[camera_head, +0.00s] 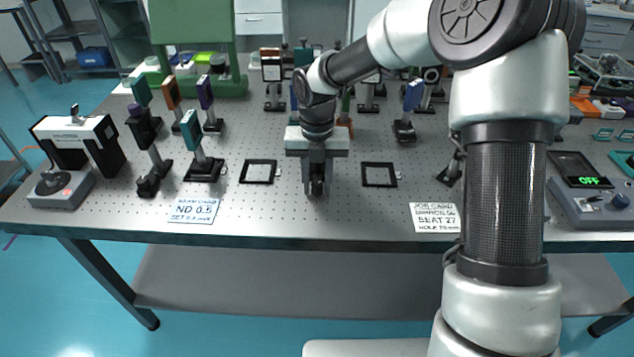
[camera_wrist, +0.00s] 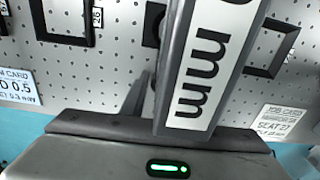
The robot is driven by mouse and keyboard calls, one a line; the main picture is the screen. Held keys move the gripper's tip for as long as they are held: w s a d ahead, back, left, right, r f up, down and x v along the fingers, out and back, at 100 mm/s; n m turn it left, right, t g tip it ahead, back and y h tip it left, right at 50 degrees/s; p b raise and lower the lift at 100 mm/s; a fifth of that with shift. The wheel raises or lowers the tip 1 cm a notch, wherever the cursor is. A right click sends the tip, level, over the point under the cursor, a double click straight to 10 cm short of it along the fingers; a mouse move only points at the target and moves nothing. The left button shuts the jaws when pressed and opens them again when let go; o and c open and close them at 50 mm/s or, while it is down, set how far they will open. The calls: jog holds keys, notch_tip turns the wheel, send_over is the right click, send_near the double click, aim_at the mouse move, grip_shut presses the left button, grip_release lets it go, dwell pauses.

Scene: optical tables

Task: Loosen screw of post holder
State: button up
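My gripper (camera_head: 317,186) points down over the front middle of the optical table, between two black square frames. In the wrist view, a dark bar with a white label (camera_wrist: 200,75) reading "mm" rises from the gripper and fills the middle. I cannot tell whether it is a finger or a thing between the fingers. Whether the gripper is open or shut is not clear. Several post-mounted optics with dark holders stand on the table, such as a teal one (camera_head: 203,165) and a dark one (camera_head: 149,165) at the left. No holder screw can be made out.
Black square frames (camera_head: 258,172) (camera_head: 380,175) lie flat beside the gripper. Cards reading "ND 0.5" (camera_head: 194,210) and "SEAT 27" (camera_head: 436,218) lie near the front edge. A control box reading "OFF" (camera_head: 590,200) is at the right. More posts crowd the back.

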aim_at(317, 183)
grip_shut()
jog(key=shift+r+m+p, duration=0.15)
jog(key=shift+m+p, duration=0.25)
jog(key=shift+m, duration=0.4)
jog(key=shift+o, duration=1.9)
grip_release()
notch_tip(317, 183, up, 17)
jog(key=p, duration=0.3)
jog(key=shift+p, duration=0.3)
jog(key=shift+r, duration=0.15)
